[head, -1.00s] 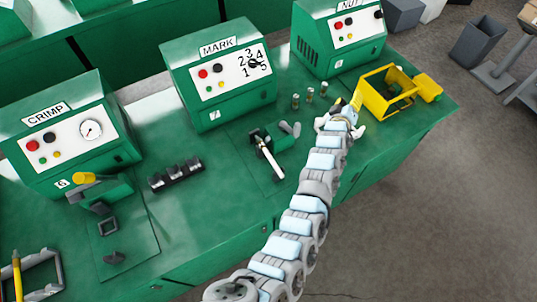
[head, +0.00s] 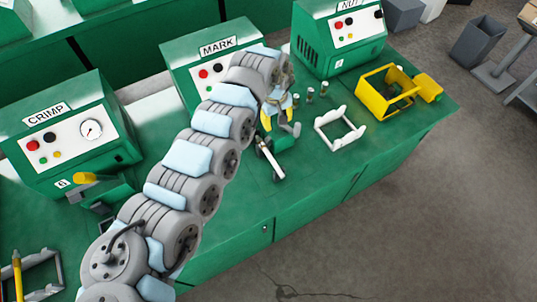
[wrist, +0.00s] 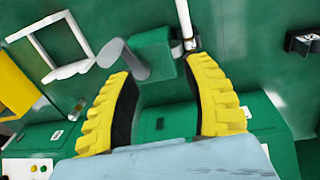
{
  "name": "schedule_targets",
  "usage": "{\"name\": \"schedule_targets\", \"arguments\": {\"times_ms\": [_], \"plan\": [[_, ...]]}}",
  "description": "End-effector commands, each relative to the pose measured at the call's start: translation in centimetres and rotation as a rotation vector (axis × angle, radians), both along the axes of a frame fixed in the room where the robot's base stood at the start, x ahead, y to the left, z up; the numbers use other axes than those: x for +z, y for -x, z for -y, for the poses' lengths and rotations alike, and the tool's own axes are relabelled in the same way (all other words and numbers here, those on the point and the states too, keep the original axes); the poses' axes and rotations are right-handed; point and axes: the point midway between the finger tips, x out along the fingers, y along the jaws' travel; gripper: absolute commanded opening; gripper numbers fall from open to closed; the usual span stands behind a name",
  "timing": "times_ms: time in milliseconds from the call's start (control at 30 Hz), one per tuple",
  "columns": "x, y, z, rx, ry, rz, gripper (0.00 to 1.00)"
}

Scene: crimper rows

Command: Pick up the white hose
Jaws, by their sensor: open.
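The white hose (head: 273,163) lies at the small green fixture in front of the MARK machine. It is a short white tube with dark and metal parts at its ends. In the wrist view the hose (wrist: 184,17) runs from the top edge down to the fixture, just above the right fingertip. My gripper (head: 280,112) has yellow fingers, spread apart and empty, above the fixture. The wrist view shows the open gripper (wrist: 162,68) with the fixture's green block between and beyond the fingertips. I cannot tell the exact height gap.
The fixture's grey lever (wrist: 125,58) stands close to the left finger. A white rack (head: 340,132) and a yellow open frame (head: 388,92) stand to the right. Several small metal fittings (head: 310,95) stand behind. The MARK machine (head: 215,70) is partly behind my arm.

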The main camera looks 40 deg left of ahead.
Motion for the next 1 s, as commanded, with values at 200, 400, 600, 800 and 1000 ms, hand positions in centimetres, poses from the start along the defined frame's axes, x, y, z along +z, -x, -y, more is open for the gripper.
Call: {"name": "schedule_targets", "arguments": {"times_ms": [200, 400, 600, 800, 1000], "plan": [[-0.4, 3.2, -0.7, 0.021, -0.001, -0.095, 0.5], [-3.5, 3.2, -0.6, 0.022, 0.002, -0.095, 0.5], [-7.1, 3.1, -0.5, 0.02, 0.003, -0.094, 0.5], [-10.3, 3.1, -0.6, 0.021, 0.0, -0.091, 0.5], [-11.9, 3.1, -0.6, 0.02, 0.0, -0.091, 0.5]]}}
